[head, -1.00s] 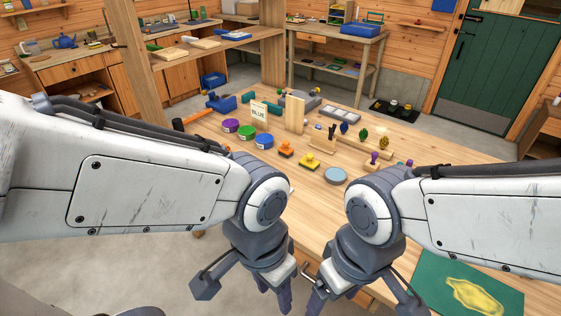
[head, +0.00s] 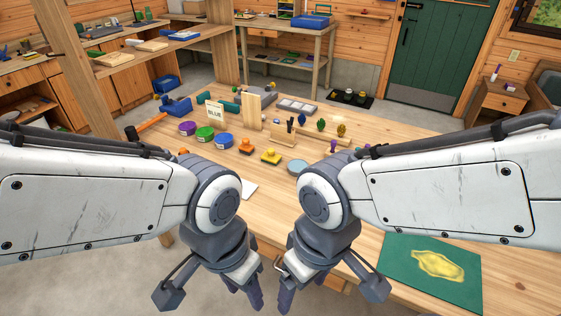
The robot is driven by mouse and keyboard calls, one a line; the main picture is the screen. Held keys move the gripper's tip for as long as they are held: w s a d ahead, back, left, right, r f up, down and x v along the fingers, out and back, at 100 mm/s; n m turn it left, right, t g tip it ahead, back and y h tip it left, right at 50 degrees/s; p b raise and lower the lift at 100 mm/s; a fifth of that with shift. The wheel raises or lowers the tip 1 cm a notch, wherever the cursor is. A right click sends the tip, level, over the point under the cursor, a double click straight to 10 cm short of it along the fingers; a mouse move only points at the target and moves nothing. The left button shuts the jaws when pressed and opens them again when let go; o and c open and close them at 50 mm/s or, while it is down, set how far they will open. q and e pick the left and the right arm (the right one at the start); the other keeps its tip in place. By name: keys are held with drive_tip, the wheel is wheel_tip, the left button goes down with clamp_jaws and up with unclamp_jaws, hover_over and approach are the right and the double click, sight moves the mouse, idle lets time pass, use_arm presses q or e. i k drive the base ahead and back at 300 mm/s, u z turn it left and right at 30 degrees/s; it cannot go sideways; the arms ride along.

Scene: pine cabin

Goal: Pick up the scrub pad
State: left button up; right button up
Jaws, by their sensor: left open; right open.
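I cannot make out for certain which thing is the scrub pad. A flat, round, light blue piece (head: 297,166) lies on the table near the middle, just beyond my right arm's wrist, and may be it. My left gripper (head: 252,290) hangs low in front of the table's near edge, open and empty. My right gripper (head: 293,280) hangs beside it, also open and empty. Neither gripper touches anything on the table. My forearms hide parts of the tabletop.
Orange (head: 246,146) and yellow (head: 270,157) stamps stand near purple (head: 187,129), green (head: 205,134) and blue (head: 223,140) round tins. A wooden rack (head: 283,141) is behind. A white sheet (head: 249,188) lies near my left wrist. A green sheet with a yellow print (head: 430,272) lies right.

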sight(269, 156)
drive_tip(key=u, duration=1.4)
drive_tip(key=i, duration=1.9)
drive_tip(key=z, duration=3.3)
